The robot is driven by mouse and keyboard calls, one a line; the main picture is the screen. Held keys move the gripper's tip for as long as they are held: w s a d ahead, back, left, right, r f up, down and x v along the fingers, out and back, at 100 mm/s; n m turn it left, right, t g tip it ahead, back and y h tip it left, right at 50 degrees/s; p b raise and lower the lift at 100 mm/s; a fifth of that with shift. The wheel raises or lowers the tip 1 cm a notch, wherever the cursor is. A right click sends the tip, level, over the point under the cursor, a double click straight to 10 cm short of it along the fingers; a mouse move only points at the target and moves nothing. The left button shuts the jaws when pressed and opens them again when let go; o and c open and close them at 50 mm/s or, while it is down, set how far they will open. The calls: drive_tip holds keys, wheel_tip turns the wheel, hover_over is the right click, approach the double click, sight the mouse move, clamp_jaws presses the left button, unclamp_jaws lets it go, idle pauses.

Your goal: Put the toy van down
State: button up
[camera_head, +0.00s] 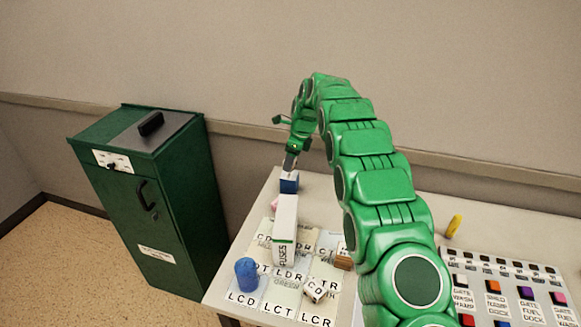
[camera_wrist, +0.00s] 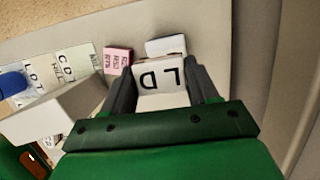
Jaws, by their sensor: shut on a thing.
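My gripper (camera_head: 290,162) is at the far left end of the table, pointing down. It is shut on a small block-like thing that I take to be the toy van (camera_head: 289,184), blue on the side facing the head camera and pale on top. In the wrist view my gripper (camera_wrist: 162,86) has one finger on each side of a white face of the toy van (camera_wrist: 161,76) with dark letters. Its underside is hidden, so I cannot tell whether it touches the table.
A white fuses box (camera_head: 286,228) stands close in front, beside a pink block (camera_wrist: 117,60). A green cabinet (camera_head: 150,200) stands left.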

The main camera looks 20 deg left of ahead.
drive_tip(key=shift+w+a+f, duration=0.15)
drive_tip(key=shift+w+f, duration=0.05)
drive_tip(key=shift+w, duration=0.05)
drive_tip(key=shift+w+a+f, duration=0.1)
drive_tip(key=shift+w+f, duration=0.15)
drive_tip(key=shift+f, duration=1.6)
drive_tip(key=o, duration=1)
drive_tip(key=shift+o, duration=0.2)
drive_tip(key=v, duration=1.2)
